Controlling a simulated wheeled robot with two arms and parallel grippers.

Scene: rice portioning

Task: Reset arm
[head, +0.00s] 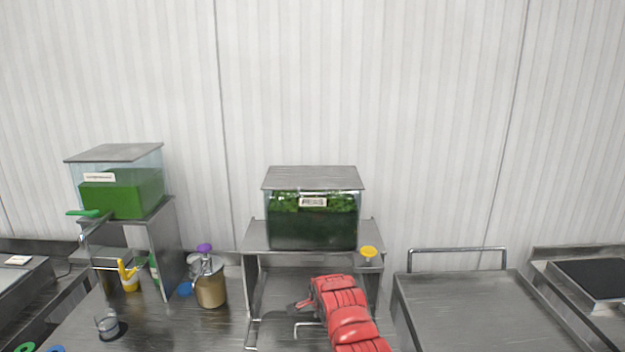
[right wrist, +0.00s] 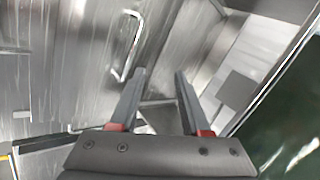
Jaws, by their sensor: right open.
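My right arm is red and comes in from the bottom of the head view. My right gripper (head: 297,306) is in front of the middle metal stand (head: 256,240), near its lower opening. In the right wrist view the right gripper (right wrist: 158,75) has its two fingers apart with nothing between them. A metal handle (right wrist: 128,48) of bent rod shows beyond the fingers. My left gripper does not show in either view.
A clear bin of dark greens (head: 312,225) sits on the middle stand. A bin of bright green content (head: 125,193) stands on the left stand. A brown container (head: 210,287) with a purple knob stands between them. A bare metal cart top (head: 480,305) lies to the right.

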